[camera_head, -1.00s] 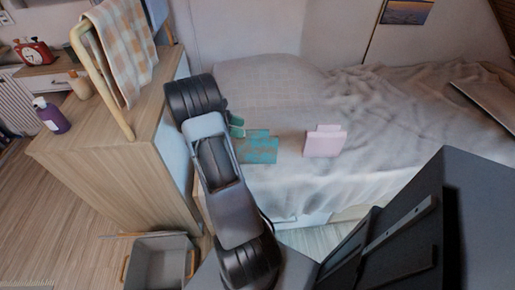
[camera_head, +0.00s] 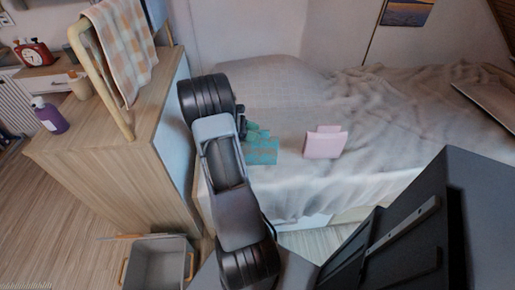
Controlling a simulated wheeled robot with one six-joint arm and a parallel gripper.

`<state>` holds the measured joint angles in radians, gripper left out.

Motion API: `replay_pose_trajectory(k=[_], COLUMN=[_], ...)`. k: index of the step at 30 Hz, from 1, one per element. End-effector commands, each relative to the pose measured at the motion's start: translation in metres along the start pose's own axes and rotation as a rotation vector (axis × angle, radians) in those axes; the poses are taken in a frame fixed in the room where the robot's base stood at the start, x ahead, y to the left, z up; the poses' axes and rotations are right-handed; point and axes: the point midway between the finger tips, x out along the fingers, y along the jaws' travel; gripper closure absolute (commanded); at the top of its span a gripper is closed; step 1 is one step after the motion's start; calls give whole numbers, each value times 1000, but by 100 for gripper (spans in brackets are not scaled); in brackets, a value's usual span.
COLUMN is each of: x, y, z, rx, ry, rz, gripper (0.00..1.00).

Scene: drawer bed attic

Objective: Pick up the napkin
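A flat teal patterned piece (camera_head: 263,152), which looks like the folded napkin, lies on the bed near its front edge. A similar plain pink folded piece (camera_head: 324,143) lies to its right. A small dark green thing (camera_head: 257,131) shows at the upper edge of the teal piece; I cannot tell what it is. My gripper (camera_head: 243,121) is at the upper left of the teal piece, mostly hidden behind my arm. A small dark part of it shows. I cannot tell whether its fingers are open or touch anything.
The bed (camera_head: 400,120) has a rumpled grey cover and is clear right of the pink piece. A wooden cabinet (camera_head: 110,160) stands close left of my arm, with a rack holding a checked towel (camera_head: 122,50) and a purple bottle (camera_head: 50,115). A grey bin (camera_head: 155,265) is on the floor.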

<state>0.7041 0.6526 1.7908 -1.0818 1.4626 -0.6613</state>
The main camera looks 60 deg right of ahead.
Motion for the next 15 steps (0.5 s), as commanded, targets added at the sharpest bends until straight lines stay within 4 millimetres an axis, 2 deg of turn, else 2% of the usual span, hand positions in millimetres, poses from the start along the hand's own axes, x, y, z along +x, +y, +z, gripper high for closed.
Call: replay_pose_trajectory(k=[2, 12, 15], x=[0, 0, 0], y=[0, 0, 0], z=[0, 0, 0], rx=[0, 0, 0], ry=[0, 0, 0], rz=[0, 0, 0], gripper=[66, 99, 100])
